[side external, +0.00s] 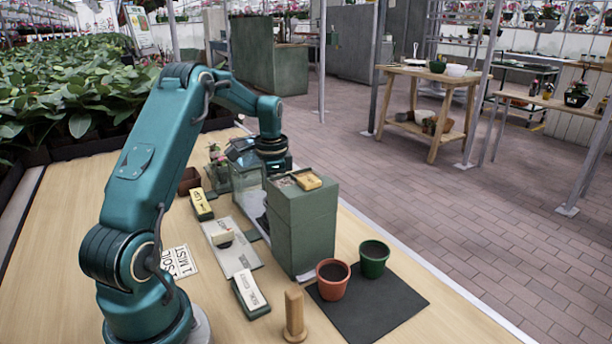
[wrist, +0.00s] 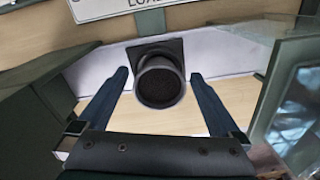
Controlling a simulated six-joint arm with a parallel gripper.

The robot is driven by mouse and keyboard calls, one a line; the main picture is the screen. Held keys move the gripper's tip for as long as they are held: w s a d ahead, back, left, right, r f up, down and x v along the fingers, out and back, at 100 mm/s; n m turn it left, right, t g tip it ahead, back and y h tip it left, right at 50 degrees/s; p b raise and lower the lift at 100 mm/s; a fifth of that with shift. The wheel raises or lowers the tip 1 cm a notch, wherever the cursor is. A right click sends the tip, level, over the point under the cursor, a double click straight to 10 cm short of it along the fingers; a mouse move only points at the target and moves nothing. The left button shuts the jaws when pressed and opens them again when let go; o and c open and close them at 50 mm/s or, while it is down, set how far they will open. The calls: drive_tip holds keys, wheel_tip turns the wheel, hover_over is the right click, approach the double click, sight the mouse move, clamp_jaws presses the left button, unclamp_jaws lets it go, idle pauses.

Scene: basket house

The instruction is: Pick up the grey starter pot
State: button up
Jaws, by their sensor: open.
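The grey starter pot (wrist: 160,80) shows in the wrist view, dark grey and round-rimmed with dark soil inside. It sits at a small dark square pad (wrist: 165,46), between the two fingers of my gripper (wrist: 159,73). The fingers are spread, with a gap on each side of the pot, and I see no contact. In the side view my wrist is low behind a tall green box (side external: 303,230), beside a glass-sided case (side external: 246,185). The fingertips and the grey pot are hidden there.
In the wrist view, a green wall (wrist: 35,125) stands left and a glass panel (wrist: 292,95) right, close to the fingers. In the side view, a terracotta pot (side external: 332,288) and green pot (side external: 374,268) stand on a black mat (side external: 400,300). A wooden peg (side external: 294,318) stands in front.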

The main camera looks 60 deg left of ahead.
drive_tip(key=c, duration=1.5)
